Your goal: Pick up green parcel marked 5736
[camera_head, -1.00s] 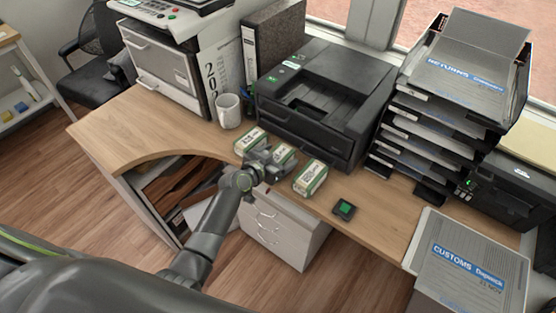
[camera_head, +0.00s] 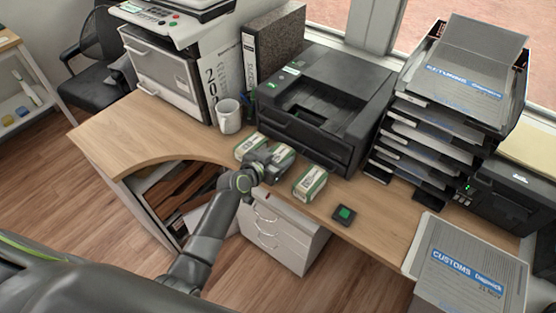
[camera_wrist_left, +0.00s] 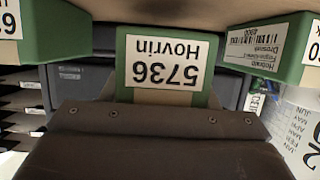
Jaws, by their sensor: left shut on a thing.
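The green parcel marked 5736 (camera_wrist_left: 165,62) is in the middle of the left wrist view, its label upside down and reading "5736 Hovrin". In the head view the same parcel (camera_head: 283,152) is the middle one of three on the desk, partly hidden by my gripper. My left gripper (camera_head: 272,166) is shut on this parcel; its fingertips are hard to make out. In the wrist view the dark gripper body covers the parcel's lower end. I cannot tell whether the parcel touches the desk. My right gripper is not in view.
Similar green and white parcels stand close on both sides, one left (camera_head: 250,147) and one right (camera_head: 310,183). A black printer (camera_head: 330,105) is just behind. A white mug (camera_head: 229,116) stands at the back left. A small black device with a green top (camera_head: 344,214) lies to the right.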

